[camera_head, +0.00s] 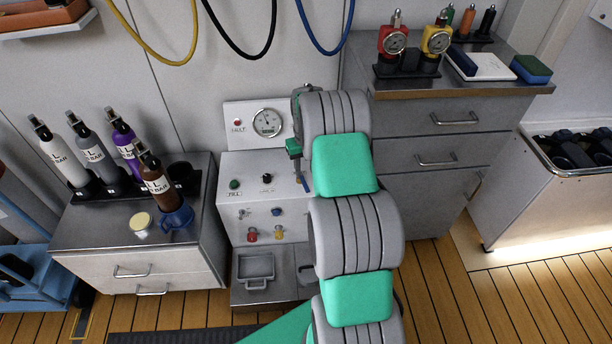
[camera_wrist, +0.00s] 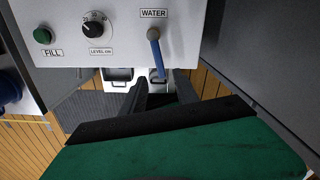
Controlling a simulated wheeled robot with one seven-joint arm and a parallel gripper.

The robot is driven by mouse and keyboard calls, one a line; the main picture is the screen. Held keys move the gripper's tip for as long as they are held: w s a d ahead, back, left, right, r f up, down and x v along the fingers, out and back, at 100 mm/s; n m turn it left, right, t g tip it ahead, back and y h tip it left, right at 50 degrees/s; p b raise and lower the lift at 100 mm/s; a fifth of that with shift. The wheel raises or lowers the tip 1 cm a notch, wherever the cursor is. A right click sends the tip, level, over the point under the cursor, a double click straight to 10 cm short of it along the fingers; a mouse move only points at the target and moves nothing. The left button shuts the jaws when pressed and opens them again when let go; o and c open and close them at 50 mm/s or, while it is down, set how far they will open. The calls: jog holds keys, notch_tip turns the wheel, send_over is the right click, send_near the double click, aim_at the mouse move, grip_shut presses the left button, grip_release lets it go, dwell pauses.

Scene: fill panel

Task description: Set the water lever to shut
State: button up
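The water lever (camera_wrist: 156,50) is a blue handle on a grey pivot, under the WATER label (camera_wrist: 153,13) on the white panel (camera_wrist: 120,20). In the wrist view it hangs down, tilted slightly right toward its lower end. My gripper (camera_wrist: 161,84) is open, with its two dark fingers apart and the lever's lower end in the gap between them in the picture. I cannot tell whether either finger touches it. In the head view a bit of the lever (camera_head: 305,184) shows beside my arm, which hides much of the panel's right side.
A green FILL button (camera_wrist: 42,36) and a black level knob (camera_wrist: 96,25) sit left of the lever. A gauge (camera_head: 267,122) is above. A bottle cabinet (camera_head: 140,262) stands left, a grey drawer cabinet (camera_head: 445,125) right. A tray (camera_head: 256,268) lies below.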

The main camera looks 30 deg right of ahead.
jog(key=shift+r, duration=0.5)
